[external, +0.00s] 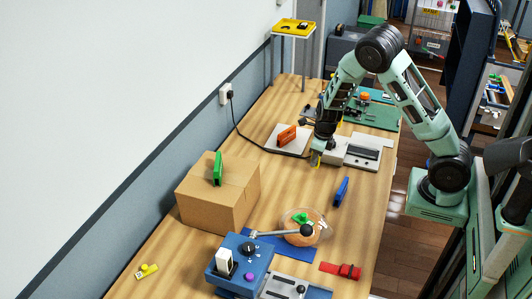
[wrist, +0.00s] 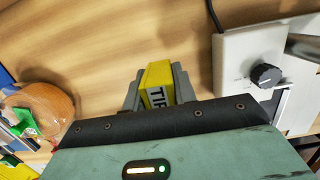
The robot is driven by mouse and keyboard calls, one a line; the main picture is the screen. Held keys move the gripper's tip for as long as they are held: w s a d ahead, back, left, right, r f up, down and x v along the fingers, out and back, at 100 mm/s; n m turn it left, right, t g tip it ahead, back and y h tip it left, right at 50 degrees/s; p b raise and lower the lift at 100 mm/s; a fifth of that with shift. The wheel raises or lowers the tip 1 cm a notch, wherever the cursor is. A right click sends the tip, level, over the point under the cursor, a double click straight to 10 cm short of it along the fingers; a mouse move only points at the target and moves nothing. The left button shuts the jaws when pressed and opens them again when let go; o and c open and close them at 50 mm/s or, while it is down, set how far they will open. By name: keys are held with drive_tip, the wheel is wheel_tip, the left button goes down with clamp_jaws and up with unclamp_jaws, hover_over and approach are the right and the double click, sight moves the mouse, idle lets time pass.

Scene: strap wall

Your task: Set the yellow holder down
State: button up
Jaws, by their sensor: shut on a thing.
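The yellow holder (wrist: 157,82) is between the two grey fingers of my gripper (wrist: 158,92) in the wrist view, with dark letters on its near face. My gripper is shut on it. In the external view my gripper (external: 316,163) points down over the wooden table (external: 270,185), left of a white device, and only a small bit of the yellow holder (external: 315,158) shows. I cannot tell whether the holder's underside touches the table.
A white device with a black knob (wrist: 266,75) is close on the right. An orange holder (external: 287,135) stands on a white plate. A blue holder (external: 341,191), a round bowl (external: 302,236) and a cardboard box (external: 205,195) with a green holder (external: 217,168) are nearer.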

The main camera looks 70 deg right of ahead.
drive_tip(key=shift+f+b, duration=0.35)
drive_tip(key=shift+f, duration=1.9)
drive_tip(key=shift+f, duration=0.15)
drive_tip(key=o, duration=1)
drive_tip(key=shift+o, duration=0.2)
